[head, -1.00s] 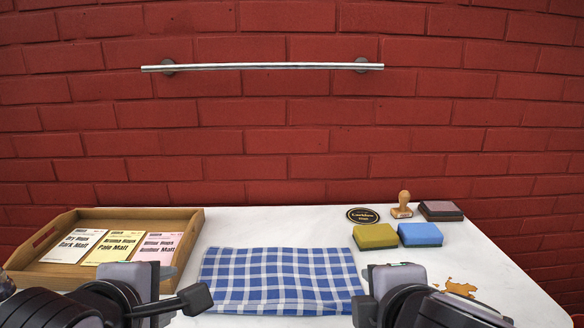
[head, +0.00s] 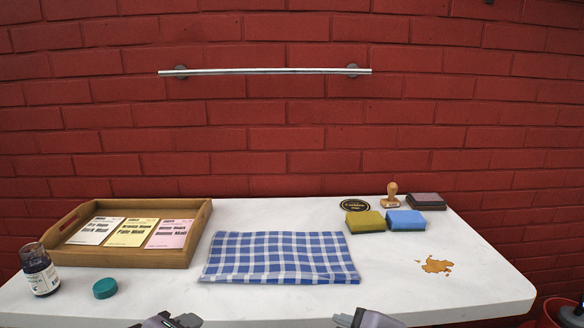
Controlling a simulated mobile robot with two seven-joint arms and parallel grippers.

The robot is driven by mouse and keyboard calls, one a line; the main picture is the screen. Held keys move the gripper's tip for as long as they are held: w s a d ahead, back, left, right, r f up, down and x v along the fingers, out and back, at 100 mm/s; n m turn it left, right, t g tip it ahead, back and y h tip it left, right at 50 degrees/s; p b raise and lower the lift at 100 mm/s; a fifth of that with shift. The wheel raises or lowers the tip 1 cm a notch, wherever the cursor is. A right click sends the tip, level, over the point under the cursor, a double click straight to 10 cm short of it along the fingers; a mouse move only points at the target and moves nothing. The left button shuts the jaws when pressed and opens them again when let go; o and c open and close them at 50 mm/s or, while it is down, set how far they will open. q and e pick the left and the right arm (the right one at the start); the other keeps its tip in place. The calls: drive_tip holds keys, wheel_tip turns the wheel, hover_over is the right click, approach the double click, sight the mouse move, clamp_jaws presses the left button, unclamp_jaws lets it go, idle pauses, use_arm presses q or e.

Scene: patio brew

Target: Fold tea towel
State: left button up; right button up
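A blue and white checked tea towel (head: 280,258) lies on the white tabletop in the middle of the head view. It forms a flat, wide rectangle with a slightly wavy outline; I cannot tell how many layers it has. My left gripper (head: 172,321) shows only in part at the bottom edge, in front of the towel's left side. My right gripper (head: 362,319) also shows only in part at the bottom edge, in front of the towel's right side. Both are apart from the towel, and their finger openings cannot be made out.
A wooden tray (head: 190,232) with three label cards stands left. A dark jar (head: 38,270) and green lid (head: 105,288) are before it. A yellow sponge (head: 365,224), blue sponge (head: 405,220) and wooden stamp (head: 391,196) are right, behind a brown spill (head: 436,265). A metal rail (head: 265,71) hangs behind.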

use_arm(q)
drive_tip(key=s+a+f+m+h, duration=0.1)
drive_tip(key=s+f+m, duration=0.55)
drive_tip(key=f, duration=0.45)
drive_tip(key=s+a+f+m+h, duration=0.1)
drive_tip(key=s+f+m, duration=0.55)
drive_tip(key=f, duration=0.55)
use_arm(e)
drive_tip(key=s+d+f+m, duration=0.4)
drive_tip(key=f, duration=0.4)
drive_tip(key=s+d+f+m+h, duration=0.1)
drive_tip(key=s+d+f+m, duration=0.25)
drive_tip(key=f, duration=0.45)
drive_tip(key=s+d+f+m, duration=0.4)
drive_tip(key=f+m, duration=0.1)
drive_tip(key=f, duration=0.3)
use_arm(q)
wheel_tip(320, 180, up, 14)
drive_tip(key=s+a+m+p, duration=0.1)
drive_tip(key=p, duration=1.6)
drive_tip(key=shift+a+r+y, duration=0.2)
drive_tip(key=shift+r+y, duration=0.05)
drive_tip(key=shift+y, duration=0.15)
use_arm(e)
wheel_tip(320, 180, up, 14)
drive_tip(key=s+d+t, duration=0.1)
drive_tip(key=shift+s+d+h, duration=0.4)
use_arm(q)
drive_tip(key=shift+s, duration=0.15)
